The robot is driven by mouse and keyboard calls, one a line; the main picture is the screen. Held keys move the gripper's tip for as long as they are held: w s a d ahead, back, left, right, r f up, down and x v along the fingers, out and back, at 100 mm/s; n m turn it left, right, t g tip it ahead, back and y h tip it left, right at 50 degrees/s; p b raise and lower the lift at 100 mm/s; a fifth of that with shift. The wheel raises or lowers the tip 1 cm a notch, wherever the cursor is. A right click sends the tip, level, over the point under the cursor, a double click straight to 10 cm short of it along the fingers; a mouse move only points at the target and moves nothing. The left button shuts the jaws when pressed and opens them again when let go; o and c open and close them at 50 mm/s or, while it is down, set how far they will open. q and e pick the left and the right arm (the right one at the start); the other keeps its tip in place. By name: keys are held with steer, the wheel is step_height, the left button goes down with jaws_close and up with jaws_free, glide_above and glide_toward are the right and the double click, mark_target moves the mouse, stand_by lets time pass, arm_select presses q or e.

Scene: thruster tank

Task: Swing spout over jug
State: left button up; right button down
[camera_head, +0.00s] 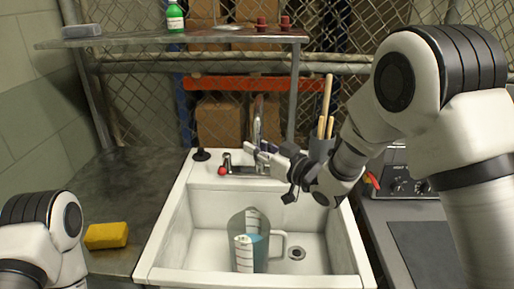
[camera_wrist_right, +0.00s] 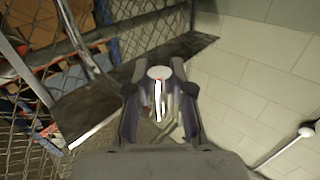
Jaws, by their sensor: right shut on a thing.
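The clear jug (camera_head: 248,222) stands in the white sink (camera_head: 177,240), with bluish liquid inside and its handle to the right. The metal spout (camera_head: 258,122) rises behind the sink, above a tap body with a red knob (camera_head: 222,171). My right gripper (camera_head: 262,152) reaches in from the right at the spout, above the sink's back edge, and is shut on it. In the right wrist view a shiny metal piece with a pale round end (camera_wrist_right: 158,73) sits between the fingers. My left arm shows at the lower left; its gripper is out of view.
A yellow sponge (camera_head: 106,235) lies on the dark counter left of the sink. A holder with wooden sticks (camera_head: 327,108) stands behind my right gripper. A shelf (camera_head: 190,38) with a green bottle (camera_head: 175,18) hangs over the back. A control box (camera_head: 400,183) stands at right.

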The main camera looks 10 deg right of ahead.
steer(key=c, duration=1)
jaws_free()
steer(key=v, duration=1.2)
steer(key=shift+a, duration=0.1)
